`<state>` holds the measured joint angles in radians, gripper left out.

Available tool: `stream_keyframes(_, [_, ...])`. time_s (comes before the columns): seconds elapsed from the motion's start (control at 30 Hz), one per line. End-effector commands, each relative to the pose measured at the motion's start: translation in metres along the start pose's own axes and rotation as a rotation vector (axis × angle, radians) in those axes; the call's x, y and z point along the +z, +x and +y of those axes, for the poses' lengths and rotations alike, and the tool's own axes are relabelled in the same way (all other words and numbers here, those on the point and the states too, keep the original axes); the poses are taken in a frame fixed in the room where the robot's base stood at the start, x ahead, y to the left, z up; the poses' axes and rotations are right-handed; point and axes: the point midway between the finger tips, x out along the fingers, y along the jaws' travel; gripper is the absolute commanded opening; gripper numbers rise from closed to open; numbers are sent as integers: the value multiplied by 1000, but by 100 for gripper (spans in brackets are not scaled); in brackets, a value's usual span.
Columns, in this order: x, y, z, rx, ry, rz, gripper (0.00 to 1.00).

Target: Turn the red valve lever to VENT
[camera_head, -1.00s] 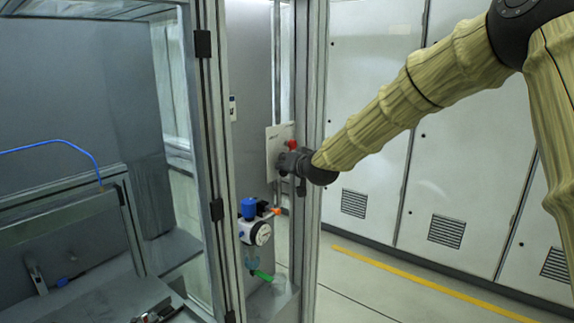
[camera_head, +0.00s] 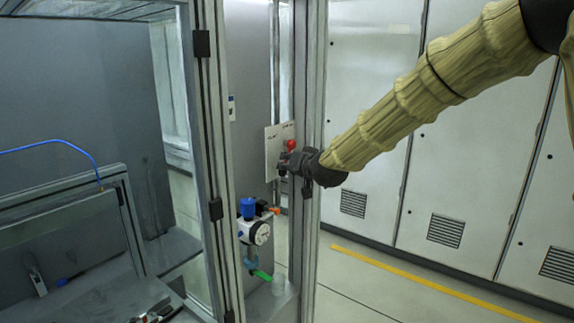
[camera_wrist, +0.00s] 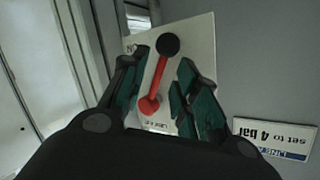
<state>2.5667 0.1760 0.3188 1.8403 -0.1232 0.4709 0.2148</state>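The red valve lever (camera_wrist: 158,80) shows in the wrist view, running from a black hub (camera_wrist: 168,45) to a red ball end near the lower edge of its white plate (camera_wrist: 201,42). In the head view the red ball (camera_head: 291,144) sits at the top of my gripper, against the white plate (camera_head: 272,152). My gripper (camera_wrist: 163,60) is open, with one teal-padded finger on each side of the lever and visible gaps between. It also shows in the head view (camera_head: 285,163). The plate's lettering is partly hidden and too small to read.
A blue-topped regulator with a gauge (camera_head: 258,233) and a green handle (camera_head: 262,276) sit below the plate. A frame post (camera_head: 308,120) stands close on the right. A "set to 4 bar" label (camera_wrist: 276,138) is upside down in the wrist view. Grey cabinets (camera_head: 375,90) stand behind.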

Motion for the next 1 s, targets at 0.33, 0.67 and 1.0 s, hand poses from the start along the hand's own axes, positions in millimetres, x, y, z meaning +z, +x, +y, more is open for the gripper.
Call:
stream_keyframes(0.33, [0, -59, 1, 1, 3, 0, 30])
stream_keyframes(0.67, [0, -82, 1, 1, 1, 1, 30])
stream_keyframes(1.0, [1, -83, 1, 0, 4, -1, 20])
